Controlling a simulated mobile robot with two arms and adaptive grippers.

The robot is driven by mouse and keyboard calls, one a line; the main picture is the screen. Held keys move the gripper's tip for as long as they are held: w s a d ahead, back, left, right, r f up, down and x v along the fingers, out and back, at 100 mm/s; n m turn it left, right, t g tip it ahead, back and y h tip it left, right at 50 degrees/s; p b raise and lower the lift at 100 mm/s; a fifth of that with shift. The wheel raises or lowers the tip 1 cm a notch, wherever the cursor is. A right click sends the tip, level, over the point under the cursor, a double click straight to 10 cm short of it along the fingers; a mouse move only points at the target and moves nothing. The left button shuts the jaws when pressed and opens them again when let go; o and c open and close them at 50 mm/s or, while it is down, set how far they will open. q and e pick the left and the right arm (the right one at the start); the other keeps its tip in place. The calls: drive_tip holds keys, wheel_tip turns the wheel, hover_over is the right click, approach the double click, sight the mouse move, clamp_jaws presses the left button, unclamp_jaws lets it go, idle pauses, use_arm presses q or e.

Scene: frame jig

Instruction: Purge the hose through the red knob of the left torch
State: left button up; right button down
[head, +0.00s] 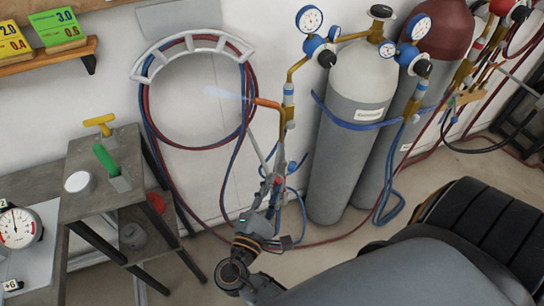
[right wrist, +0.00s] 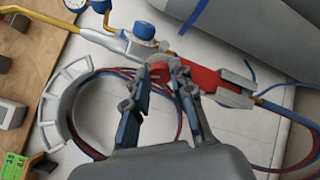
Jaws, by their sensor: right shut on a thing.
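The left torch (head: 282,122) stands upright left of the cylinders in the head view, its copper tip (head: 266,103) pointing left. A pale bluish plume (head: 225,95) leaves the tip. In the right wrist view the torch lies across the top, with a blue knob (right wrist: 144,30) and a red grip (right wrist: 205,80). My right gripper (head: 277,184) is at the lower torch body. Its fingertips (right wrist: 162,80) are shut on the red knob (right wrist: 158,70), which they partly hide and which is hard to separate from the red grip. My left gripper is out of view.
A grey cylinder (head: 350,105) with gauges stands right of the torch, a maroon-topped one (head: 440,42) behind. Red and blue hoses hang on a wall rack (head: 190,42). A bench (head: 110,195) with yellow and green-handled tools stands left, a pressure gauge (head: 17,229) beside it.

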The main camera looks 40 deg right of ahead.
drive_tip(key=shift+f+m+b, duration=0.1)
drive_tip(key=shift+m+b, duration=1.25)
drive_tip(key=shift+m, duration=0.55)
drive_tip(key=c, duration=1.1)
unclamp_jaws()
